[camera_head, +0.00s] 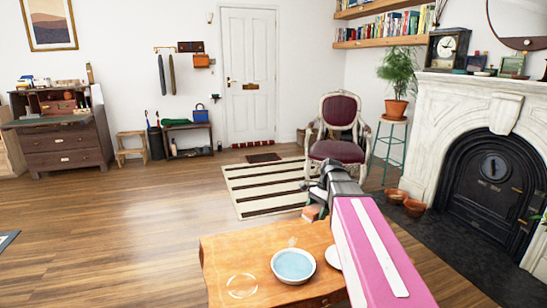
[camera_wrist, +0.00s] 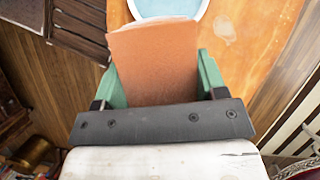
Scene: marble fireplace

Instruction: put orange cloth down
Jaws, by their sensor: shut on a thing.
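The orange cloth (camera_wrist: 153,62) is a flat, stiff-looking orange-brown piece in the wrist view. My gripper (camera_wrist: 157,75) is shut on it, with a green finger on either side. In the head view, a small part of the cloth (camera_head: 311,213) shows below my gripper (camera_head: 317,205), above the far edge of the wooden table (camera_head: 235,252). The wrist view shows the cloth in front of part of the table (camera_wrist: 262,35). I cannot tell the gap between cloth and tabletop.
A white-rimmed bowl with a pale blue inside (camera_head: 293,265) stands on the table, with a white round dish (camera_head: 333,257) beside it, partly behind my arm. The table's left part is mostly bare. A striped rug (camera_head: 265,186) and a red chair (camera_head: 338,140) lie beyond.

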